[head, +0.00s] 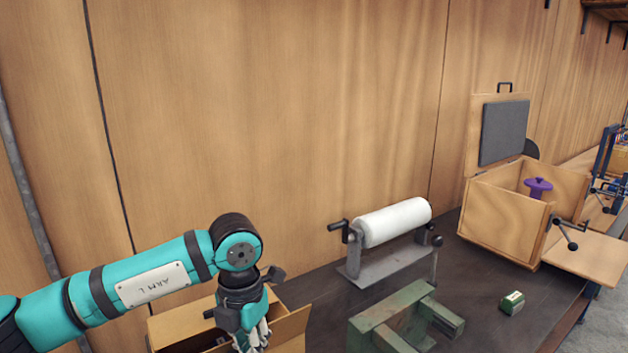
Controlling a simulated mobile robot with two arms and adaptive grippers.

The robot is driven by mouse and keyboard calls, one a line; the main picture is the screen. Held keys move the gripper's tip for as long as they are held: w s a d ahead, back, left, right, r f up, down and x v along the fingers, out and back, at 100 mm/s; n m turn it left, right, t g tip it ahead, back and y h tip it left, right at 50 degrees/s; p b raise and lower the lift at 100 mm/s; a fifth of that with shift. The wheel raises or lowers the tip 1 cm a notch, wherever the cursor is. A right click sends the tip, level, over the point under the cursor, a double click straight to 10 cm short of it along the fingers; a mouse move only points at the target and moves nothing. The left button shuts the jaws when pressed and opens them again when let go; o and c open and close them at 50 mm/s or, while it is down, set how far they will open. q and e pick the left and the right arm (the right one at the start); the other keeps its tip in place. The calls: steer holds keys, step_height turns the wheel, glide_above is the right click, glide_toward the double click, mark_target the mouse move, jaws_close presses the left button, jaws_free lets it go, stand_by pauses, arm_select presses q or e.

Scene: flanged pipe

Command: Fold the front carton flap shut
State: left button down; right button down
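The brown cardboard carton (178,322) sits at the bottom of the head view, cut off by the lower edge. A flap on its right side (293,326) stands open and slants outward. The carton's dark inside shows a little at its lower left. My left gripper (254,338) points down over the carton, in front of its right part. Its fingers are partly cut off and seen at a steep angle, so their opening is unclear. The carton's front side, with any front flap, is mostly out of the picture or behind my gripper. My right gripper is not in view.
A white roll on a metal stand (393,222) stands right of the carton. A green vise (392,322) is in front of it. A small green box (512,303) lies near the bench's right edge. An open wooden case (503,218) holds a purple part (538,188).

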arm_select(q)
steer(key=shift+w+a+b, duration=0.4)
steer(key=shift+w+a, duration=0.75)
steer(key=shift+w, duration=0.25)
steer(key=shift+w+a+f, duration=0.1)
steer(key=shift+w+a, duration=0.25)
steer(key=shift+w, duration=0.2)
steer(key=shift+w+a+f, duration=0.1)
steer(key=shift+w+a, duration=0.2)
steer(key=shift+w, duration=0.25)
steer(key=shift+w+a+r, duration=0.15)
steer(key=shift+w+a, duration=0.35)
steer(key=shift+w, duration=0.35)
steer(key=shift+r, duration=0.1)
step_height(320, 180, up, 8)
steer(key=p, duration=0.4)
